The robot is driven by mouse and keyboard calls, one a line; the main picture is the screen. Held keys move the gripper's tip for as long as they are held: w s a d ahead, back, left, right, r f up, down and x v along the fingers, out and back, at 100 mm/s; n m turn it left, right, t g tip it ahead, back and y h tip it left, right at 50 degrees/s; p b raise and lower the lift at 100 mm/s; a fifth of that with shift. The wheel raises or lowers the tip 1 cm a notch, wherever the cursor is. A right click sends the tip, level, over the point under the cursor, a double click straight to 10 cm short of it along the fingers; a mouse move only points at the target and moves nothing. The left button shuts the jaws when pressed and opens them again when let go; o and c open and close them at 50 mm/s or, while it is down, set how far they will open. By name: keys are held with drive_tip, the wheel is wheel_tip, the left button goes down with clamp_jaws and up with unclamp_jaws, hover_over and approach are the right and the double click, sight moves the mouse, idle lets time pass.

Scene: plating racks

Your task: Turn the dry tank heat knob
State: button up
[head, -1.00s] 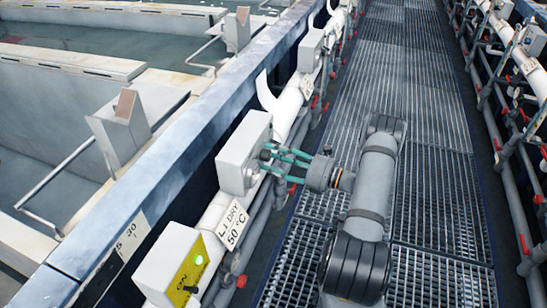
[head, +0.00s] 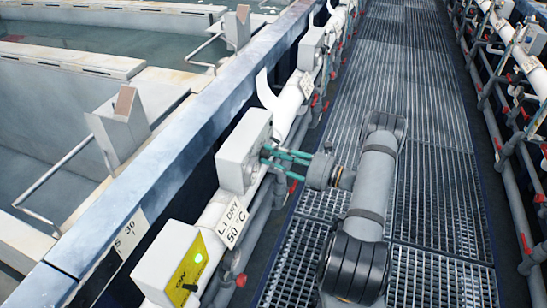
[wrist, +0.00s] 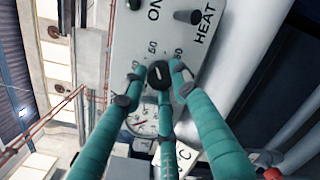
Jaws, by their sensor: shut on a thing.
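The heat knob (wrist: 158,74) is small, round and black with a pale pointer line, on a light panel marked HEAT with a printed number scale. My gripper (wrist: 160,84) has three teal fingers closed around the knob. In the head view my gripper (head: 265,157) reaches left to the face of a pale grey control box (head: 243,146), and its fingers hide the knob there. A label (head: 232,224) below that box reads L1 DRY 50 °C.
A black switch (wrist: 187,17) sits near the knob, and a round gauge (wrist: 143,119) lies below it. A yellow-faced box (head: 187,270) with a green light is nearer. Pipes with red valve handles (head: 241,281) run beside the walkway grating (head: 430,195), which is clear ahead.

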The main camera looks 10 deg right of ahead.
drive_tip(key=o, duration=1)
drive_tip(key=shift+o, duration=0.7)
drive_tip(key=v, duration=1.2)
